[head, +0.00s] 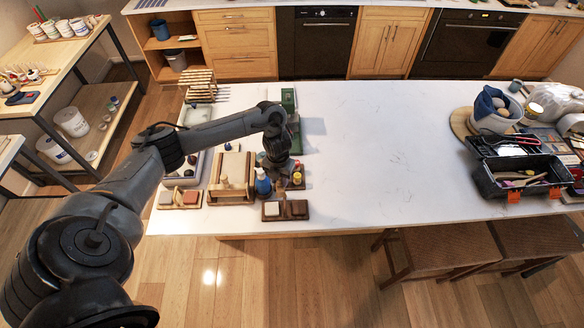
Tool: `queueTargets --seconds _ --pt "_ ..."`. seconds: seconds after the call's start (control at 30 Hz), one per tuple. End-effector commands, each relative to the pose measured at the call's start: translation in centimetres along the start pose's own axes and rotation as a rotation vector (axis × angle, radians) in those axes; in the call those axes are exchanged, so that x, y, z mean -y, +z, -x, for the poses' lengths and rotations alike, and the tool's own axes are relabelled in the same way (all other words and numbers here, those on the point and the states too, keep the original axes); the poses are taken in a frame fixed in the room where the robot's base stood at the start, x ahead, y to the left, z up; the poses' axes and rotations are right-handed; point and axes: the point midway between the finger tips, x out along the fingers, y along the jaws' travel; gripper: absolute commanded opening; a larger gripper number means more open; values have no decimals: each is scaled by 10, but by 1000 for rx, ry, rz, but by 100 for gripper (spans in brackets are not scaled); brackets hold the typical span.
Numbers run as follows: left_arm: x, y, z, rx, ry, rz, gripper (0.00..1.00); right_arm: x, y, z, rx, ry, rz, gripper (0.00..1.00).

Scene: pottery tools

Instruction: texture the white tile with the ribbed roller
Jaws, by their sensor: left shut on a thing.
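The white tile (271,209) lies on a small dark wooden board (284,218) near the table's front edge, with brown tiles beside it on the right. My left gripper (279,181) points down just behind this board. It is shut on a small brown thing (280,188), which looks like the ribbed roller, held above and behind the tiles. The ribs are too small to make out, and the gripper and arm partly hide the roller. It looks apart from the white tile. My right gripper is not in view.
A blue bottle (263,183) stands close left of my gripper, and small jars (297,178) stand close right. A wooden holder (232,178) and a second tile board (180,206) are further left. A black toolbox (520,180) stands at the right. The table's middle is clear.

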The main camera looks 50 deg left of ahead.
Motion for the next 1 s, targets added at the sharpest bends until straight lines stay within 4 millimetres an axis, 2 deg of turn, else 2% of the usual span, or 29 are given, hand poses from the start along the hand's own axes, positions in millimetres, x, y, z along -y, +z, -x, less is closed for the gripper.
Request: queueTargets --seconds 0.3,0.47,0.67,1.0 --pt "-21 -31 -17 -3 1 3 0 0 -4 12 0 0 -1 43" --pt "-25 -37 -24 -1 -1 3 0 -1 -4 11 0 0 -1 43" --pt "-25 -38 -37 -1 -3 4 0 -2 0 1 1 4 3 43" --pt "-25 -39 -71 -2 -3 4 0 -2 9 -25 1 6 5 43"
